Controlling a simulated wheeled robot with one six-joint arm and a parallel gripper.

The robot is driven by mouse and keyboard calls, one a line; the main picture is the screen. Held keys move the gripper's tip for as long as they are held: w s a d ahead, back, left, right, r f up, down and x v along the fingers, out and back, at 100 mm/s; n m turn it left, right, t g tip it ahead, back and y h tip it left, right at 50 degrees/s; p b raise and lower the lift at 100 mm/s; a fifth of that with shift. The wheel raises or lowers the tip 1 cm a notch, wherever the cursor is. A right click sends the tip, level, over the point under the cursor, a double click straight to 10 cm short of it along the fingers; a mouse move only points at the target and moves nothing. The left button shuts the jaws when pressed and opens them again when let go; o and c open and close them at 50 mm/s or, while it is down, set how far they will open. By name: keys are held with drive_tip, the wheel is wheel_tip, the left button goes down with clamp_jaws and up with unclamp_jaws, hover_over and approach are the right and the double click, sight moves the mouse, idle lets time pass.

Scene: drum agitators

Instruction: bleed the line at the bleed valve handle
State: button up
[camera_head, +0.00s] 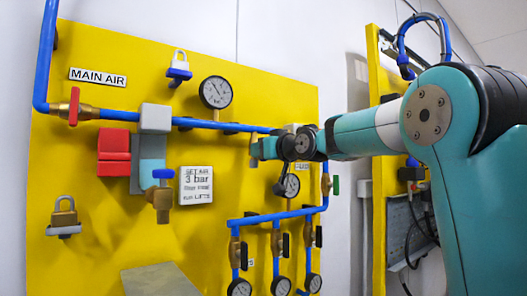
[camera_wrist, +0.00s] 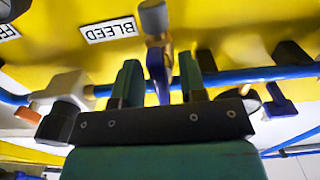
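The bleed valve handle (camera_wrist: 157,72) is a blue lever in the wrist view, below a valve body with a grey cylindrical end (camera_wrist: 154,17). A white BLEED label (camera_wrist: 110,30), upside down, is beside it on the yellow panel. My gripper (camera_wrist: 160,63) is open, with one dark green finger on each side of the blue lever. The lever looks apart from both fingers, though its depth between them is hard to judge. In the head view my gripper (camera_head: 258,149) is at the panel's right part, and the handle cannot be made out there.
A blue pipe (camera_wrist: 240,76) crosses the panel behind the fingers. A black knob (camera_wrist: 60,122) and a blue handle (camera_wrist: 279,100) flank the gripper. In the head view a pressure gauge (camera_head: 216,92) is up left and a lower manifold pipe (camera_head: 285,216) runs below.

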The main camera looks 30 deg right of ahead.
drive_tip(key=s+b, duration=0.4)
drive_tip(key=s, duration=1.3)
drive_tip(key=shift+s+d+b, duration=0.25)
drive_tip(key=shift+d+b, duration=0.05)
drive_tip(key=shift+b, duration=0.05)
drive_tip(key=a+f+n+g+y+p, duration=0.25)
drive_tip(key=a+f+g+y, duration=0.35)
drive_tip(key=a+f, duration=0.95)
drive_tip(key=s+a+f+n+g+h+p, duration=0.1)
drive_tip(key=s+a+f+n+g+p, duration=0.1)
drive_tip(key=s+a+f+g, duration=0.3)
drive_tip(key=s+a+f+n+g+h+p, duration=0.1)
drive_tip(key=s+a+f+n+g, duration=0.1)
drive_tip(key=s+a+f+g, duration=0.4)
drive_tip(key=s+f+g, duration=0.1)
drive_tip(key=s+f, duration=0.3)
drive_tip(key=s, duration=0.3)
drive_tip(key=shift+a+f+p, duration=0.3)
drive_tip(key=shift+f+p, duration=0.05)
idle(2.3)
